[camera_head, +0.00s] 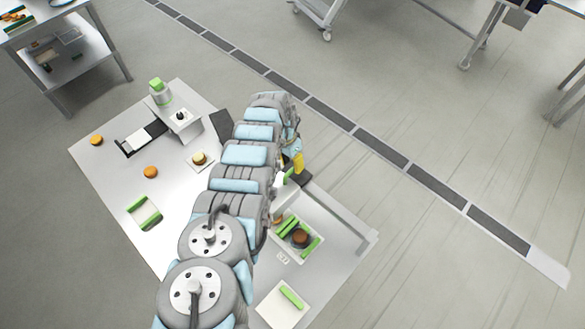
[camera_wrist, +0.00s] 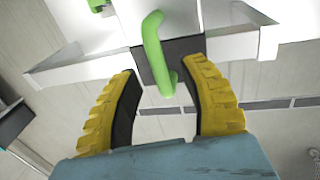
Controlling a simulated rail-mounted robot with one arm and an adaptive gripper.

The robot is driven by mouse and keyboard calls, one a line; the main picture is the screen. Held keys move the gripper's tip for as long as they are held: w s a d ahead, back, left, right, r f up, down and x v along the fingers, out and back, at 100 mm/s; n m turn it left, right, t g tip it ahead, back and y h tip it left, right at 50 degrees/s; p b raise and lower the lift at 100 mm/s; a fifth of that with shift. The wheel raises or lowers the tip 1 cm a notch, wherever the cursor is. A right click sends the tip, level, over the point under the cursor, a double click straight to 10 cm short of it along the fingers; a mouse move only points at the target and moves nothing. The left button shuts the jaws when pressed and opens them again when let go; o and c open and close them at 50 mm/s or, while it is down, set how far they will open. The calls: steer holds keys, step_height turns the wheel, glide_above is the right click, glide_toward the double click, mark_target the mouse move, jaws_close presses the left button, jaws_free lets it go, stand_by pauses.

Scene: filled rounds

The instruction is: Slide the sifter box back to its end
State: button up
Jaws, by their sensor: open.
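My gripper (camera_wrist: 161,70) is open, its two yellow fingers on either side of a green handle (camera_wrist: 155,50) in the wrist view. The handle curves out from what looks like the sifter box, a white body (camera_wrist: 180,13) with a dark face behind the handle. I cannot tell whether the fingers touch the handle. In the head view, one yellow fingertip of my gripper (camera_head: 299,163) shows beside the green handle (camera_head: 289,174) and the white box (camera_head: 284,203), at the table's right edge. My arm hides much of the box.
Pale rails (camera_wrist: 237,46) run to both sides of the box. A tray (camera_head: 312,257) with green bars and a brown round stands near it. A white board (camera_head: 284,306) with a green handle lies in front. Brown rounds (camera_head: 151,172) and a green-topped device (camera_head: 161,92) are left of my arm.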

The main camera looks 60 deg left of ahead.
steer(key=shift+d+f, duration=0.2)
steer(key=shift+f, duration=0.65)
jaws_close()
